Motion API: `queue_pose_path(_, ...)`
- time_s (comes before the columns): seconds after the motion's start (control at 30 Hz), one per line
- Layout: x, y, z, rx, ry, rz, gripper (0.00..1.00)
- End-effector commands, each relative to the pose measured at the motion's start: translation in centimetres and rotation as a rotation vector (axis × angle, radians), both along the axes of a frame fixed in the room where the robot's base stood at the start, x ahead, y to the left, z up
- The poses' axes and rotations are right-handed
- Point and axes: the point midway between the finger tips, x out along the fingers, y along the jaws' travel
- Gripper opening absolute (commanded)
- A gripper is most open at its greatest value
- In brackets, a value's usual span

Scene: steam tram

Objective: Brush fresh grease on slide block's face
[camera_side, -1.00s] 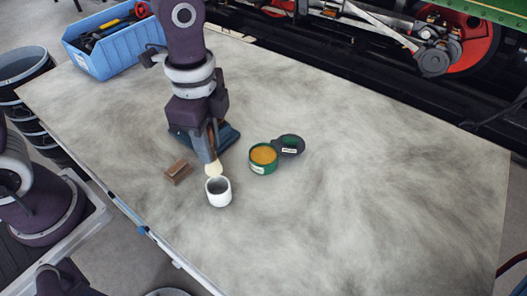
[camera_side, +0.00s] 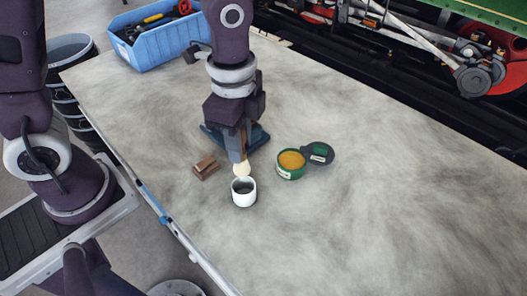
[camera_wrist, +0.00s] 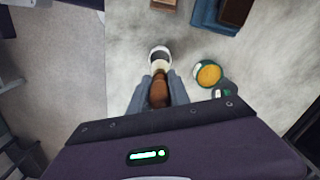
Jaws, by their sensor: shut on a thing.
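My gripper (camera_wrist: 158,96) is shut on the brown handle of a brush (camera_wrist: 159,92), which points down. The pale bristles show in the side view at the far rim of a white cup (camera_side: 244,192); whether they touch it I cannot tell. The wrist view shows the cup (camera_wrist: 160,50) just beyond the bristles. An open green tin of yellow-brown grease (camera_side: 290,165) stands right of the cup. A blue holder (camera_side: 258,138) is partly hidden behind my gripper; a dark block (camera_wrist: 236,10), possibly the slide block, sits in it in the wrist view.
A small brown wooden block (camera_side: 205,168) lies left of the cup. The tin's dark lid (camera_side: 318,154) lies against the tin. A blue bin of tools (camera_side: 155,38) stands at the back left. The right and front of the grey table (camera_side: 400,200) are clear.

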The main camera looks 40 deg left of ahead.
Motion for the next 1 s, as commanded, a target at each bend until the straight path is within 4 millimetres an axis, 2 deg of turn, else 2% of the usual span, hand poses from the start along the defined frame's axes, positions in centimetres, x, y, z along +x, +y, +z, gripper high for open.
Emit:
queue_pose_path(0.33,0.0,0.0,0.0,0.000,0.000,0.000,0.00)
queue_pose_path(0.43,0.8,-0.2,0.0,-0.001,0.001,-0.001,0.00)
queue_pose_path(0.57,4.6,-1.1,0.1,-0.004,0.001,-0.003,0.00)
queue_pose_path(0.7,9.6,-1.9,-0.1,-0.003,0.003,-0.004,0.00)
queue_pose_path(0.8,12.2,-2.1,-0.3,-0.002,0.003,-0.002,0.00)
queue_pose_path(0.9,13.5,-2.1,-0.5,-0.001,0.004,0.000,0.00)
queue_pose_path(1.0,13.7,-2.1,-1.2,0.001,0.006,0.000,0.00)
